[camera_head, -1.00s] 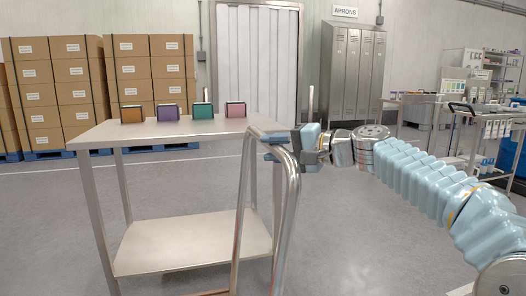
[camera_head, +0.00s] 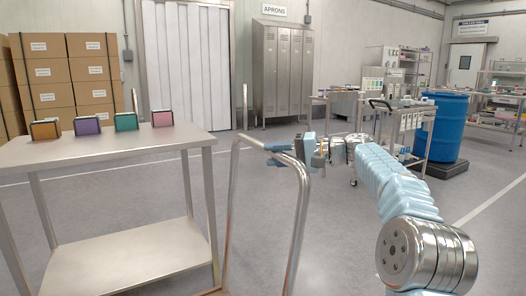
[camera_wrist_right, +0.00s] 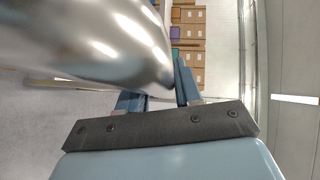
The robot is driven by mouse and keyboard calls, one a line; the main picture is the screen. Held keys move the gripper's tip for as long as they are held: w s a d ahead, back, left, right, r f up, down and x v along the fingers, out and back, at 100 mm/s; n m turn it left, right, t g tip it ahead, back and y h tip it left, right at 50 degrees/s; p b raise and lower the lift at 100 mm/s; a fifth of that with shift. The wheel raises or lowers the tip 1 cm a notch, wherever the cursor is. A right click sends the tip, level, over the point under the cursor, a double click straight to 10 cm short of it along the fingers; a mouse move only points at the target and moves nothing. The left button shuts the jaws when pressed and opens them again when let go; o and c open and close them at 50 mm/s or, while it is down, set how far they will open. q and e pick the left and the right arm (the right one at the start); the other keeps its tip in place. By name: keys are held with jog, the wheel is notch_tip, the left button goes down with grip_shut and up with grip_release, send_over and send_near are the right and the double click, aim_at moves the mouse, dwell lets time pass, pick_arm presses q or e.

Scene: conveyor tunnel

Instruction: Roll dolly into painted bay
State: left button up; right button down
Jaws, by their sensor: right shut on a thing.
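The dolly's steel tube handle (camera_head: 234,195) stands upright in the middle of the head view, right of a steel table. The dolly's deck and wheels are below the picture. My right gripper (camera_head: 284,152) is shut on the top of the handle, its arm coming in from the right. In the right wrist view the shiny handle (camera_wrist_right: 90,40) fills the upper left, close against the blue fingers (camera_wrist_right: 160,92). My left gripper is not in view. I cannot make out a painted bay; a pale floor line (camera_head: 490,207) shows at the right.
The steel table (camera_head: 110,158) with several coloured boxes stands left, close to the handle. Stacked cartons (camera_head: 68,75), lockers (camera_head: 283,70), a cart (camera_head: 408,130) and a blue drum (camera_head: 449,127) stand further back. Grey floor is open between handle and lockers.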

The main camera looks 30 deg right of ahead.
jog(key=shift+d+f, duration=0.1)
jog(key=shift+d, duration=0.3)
jog(key=c, duration=0.9)
grip_release()
jog(key=shift+o, duration=0.2)
jog(key=v, duration=1.3)
jog(key=shift+s+d+p, duration=0.25)
jog(key=shift+d+p, duration=0.05)
jog(key=shift+p, duration=0.1)
